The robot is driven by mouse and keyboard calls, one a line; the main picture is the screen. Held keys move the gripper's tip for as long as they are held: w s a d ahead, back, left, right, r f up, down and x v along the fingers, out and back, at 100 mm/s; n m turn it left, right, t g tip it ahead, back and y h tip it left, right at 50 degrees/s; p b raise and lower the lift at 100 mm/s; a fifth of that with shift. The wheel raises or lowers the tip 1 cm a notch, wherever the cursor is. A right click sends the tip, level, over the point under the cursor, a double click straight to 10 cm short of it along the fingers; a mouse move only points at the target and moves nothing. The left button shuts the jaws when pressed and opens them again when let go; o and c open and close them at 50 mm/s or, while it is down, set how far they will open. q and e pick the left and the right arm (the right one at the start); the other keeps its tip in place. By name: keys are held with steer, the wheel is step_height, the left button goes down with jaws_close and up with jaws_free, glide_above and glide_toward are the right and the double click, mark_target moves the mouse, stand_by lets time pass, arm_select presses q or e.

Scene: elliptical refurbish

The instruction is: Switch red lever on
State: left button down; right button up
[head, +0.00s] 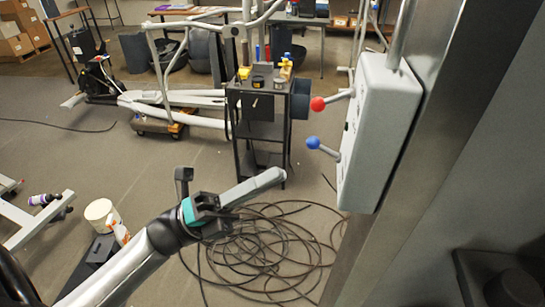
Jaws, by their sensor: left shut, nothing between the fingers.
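The red lever (317,104) is a red ball on a short grey stem. It sticks out leftward from the pale grey switch box (384,130), with its stem tilted slightly down toward the ball. A blue-balled lever (313,142) sits below it on the same box, its stem slanting up toward the ball. My left gripper (279,177) is shut and empty, its long grey fingers pointing up and right. In the picture its tips are below and left of both levers, touching neither. My right gripper is out of view.
The box is mounted on a metal post (440,130) at the right, with a pipe above it. A black cart (262,110) with tools stands behind the gripper. Coiled black cable (265,255) lies on the floor below. A white bucket (100,213) is at lower left.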

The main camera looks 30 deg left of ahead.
mark_target(333, 100)
arm_select(q)
steer(key=p+x, duration=0.2)
steer(key=x, duration=0.5)
steer(key=shift+w+d+r, duration=0.1)
steer(key=shift+d+r, duration=0.05)
steer(key=shift+r, duration=0.25)
steer(key=w, duration=0.1)
steer(key=w+a+r+p, duration=0.1)
steer(key=w, duration=0.1)
steer(key=shift+w+a+r, duration=0.1)
steer(key=shift+a+r, duration=0.2)
steer(key=shift+r, duration=0.1)
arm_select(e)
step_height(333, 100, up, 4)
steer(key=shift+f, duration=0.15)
arm_select(q)
steer(key=shift+w+r+p, duration=0.1)
steer(key=shift+p, duration=0.2)
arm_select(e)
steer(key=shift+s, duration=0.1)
